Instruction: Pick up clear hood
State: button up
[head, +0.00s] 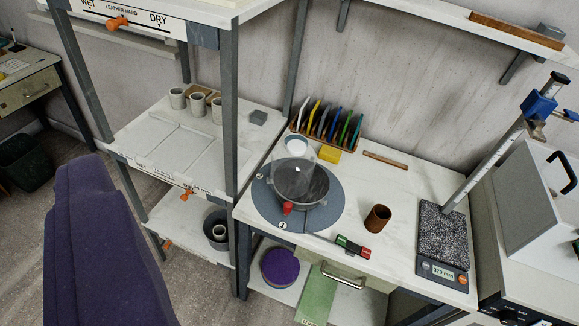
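The clear hood (294,175) looks like a see-through cover with a white round top. It is on the workbench, over a dark round pan (315,191) on a blue-grey disc (265,205). Its clear walls are hard to make out, so I cannot tell exactly where its lower edge rests. A red knob (287,208) shows at the front of the pan. My gripper is not in view.
A rack of colourful tools (326,124) and a yellow block (330,154) stand behind the hood. A brown cup (377,218) and a red-green item (352,247) are right of it. A shelf post (230,120) rises at left. A height gauge (442,260) stands at right.

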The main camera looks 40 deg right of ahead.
aim_at(294, 161)
jog(key=z, duration=0.65)
